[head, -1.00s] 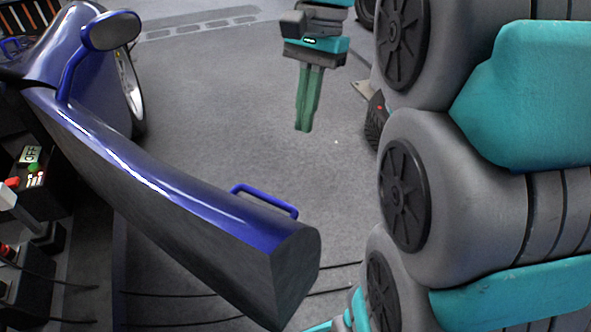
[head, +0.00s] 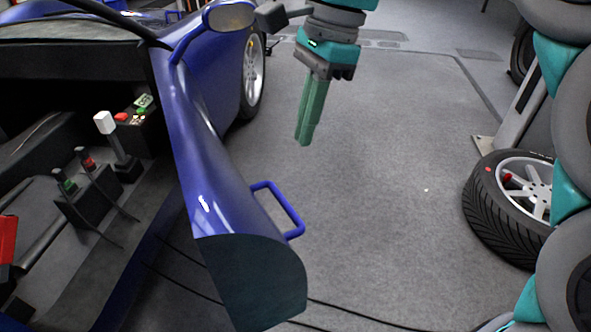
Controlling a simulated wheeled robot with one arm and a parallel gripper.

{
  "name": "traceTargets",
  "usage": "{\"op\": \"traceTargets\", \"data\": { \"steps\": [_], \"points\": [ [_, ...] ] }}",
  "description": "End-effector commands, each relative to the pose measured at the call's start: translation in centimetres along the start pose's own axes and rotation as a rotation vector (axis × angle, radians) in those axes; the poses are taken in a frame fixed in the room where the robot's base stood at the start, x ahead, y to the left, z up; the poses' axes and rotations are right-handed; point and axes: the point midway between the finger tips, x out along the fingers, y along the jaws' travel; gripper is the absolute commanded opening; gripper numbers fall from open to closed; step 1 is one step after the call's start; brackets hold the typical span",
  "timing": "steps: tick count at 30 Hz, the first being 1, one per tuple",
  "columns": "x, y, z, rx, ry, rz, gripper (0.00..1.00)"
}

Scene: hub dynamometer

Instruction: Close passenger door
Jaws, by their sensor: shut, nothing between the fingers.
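The blue passenger door (head: 215,195) stands open, swung out from the blue car on the left. Its dark end face (head: 262,280) points toward me. A blue loop handle (head: 283,208) sticks out from the door's right, outer side. The door's mirror (head: 229,17) sits at the top near the hinge end. My gripper (head: 304,143) hangs pointing down over the floor, to the right of the door and farther back than the handle. Its green fingers are shut and empty, apart from the door in the picture.
Inside the car are a white-topped lever (head: 105,123), a button panel (head: 135,115) and two smaller levers. A loose wheel (head: 512,205) lies at the right beside a grey stand. Cables cross the floor under the door. The floor between door and wheel is clear.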

Motion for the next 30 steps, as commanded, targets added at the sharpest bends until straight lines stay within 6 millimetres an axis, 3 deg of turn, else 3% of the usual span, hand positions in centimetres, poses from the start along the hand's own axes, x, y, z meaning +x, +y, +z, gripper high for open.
{"op": "traceTargets", "data": {
  "steps": [5,21,30],
  "points": [
    [1.6,0.1,0.0,-0.001,-0.001,0.004,0.0],
    [9.9,0.1,0.0,-0.003,-0.002,0.002,0.0],
    [11.3,0.1,3.2,-0.004,0.0,0.001,0.0]
  ]
}}
